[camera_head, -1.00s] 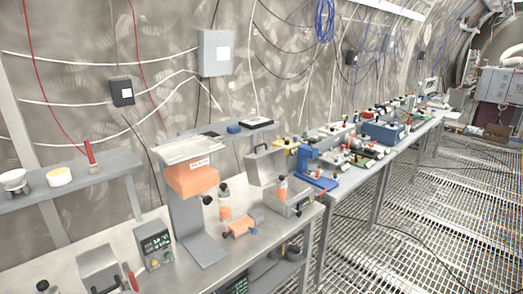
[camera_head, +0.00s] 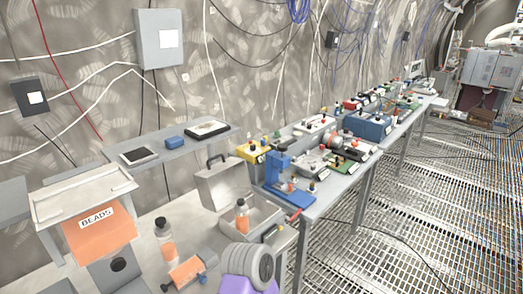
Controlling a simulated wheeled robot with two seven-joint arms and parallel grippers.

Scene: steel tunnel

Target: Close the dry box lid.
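The dry box (camera_head: 283,237) is an open grey box near the right end of the closest bench. Its lid (camera_head: 222,188), a grey panel with a dark handle on its top edge, stands raised at the back of the box. A small bottle with orange contents (camera_head: 242,218) stands inside the box. A dark latch-like part (camera_head: 271,231) shows at the box's front. The box's lower front is partly out of view behind a part at the bottom of the picture. No fingers of either gripper show in the head view.
A bead dispenser (camera_head: 98,238) labelled BEADS stands at left. A second bottle (camera_head: 164,243) and an orange device (camera_head: 186,271) stand left of the box. A blue stand (camera_head: 278,172) is close behind it at right. A wall shelf (camera_head: 185,138) runs behind.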

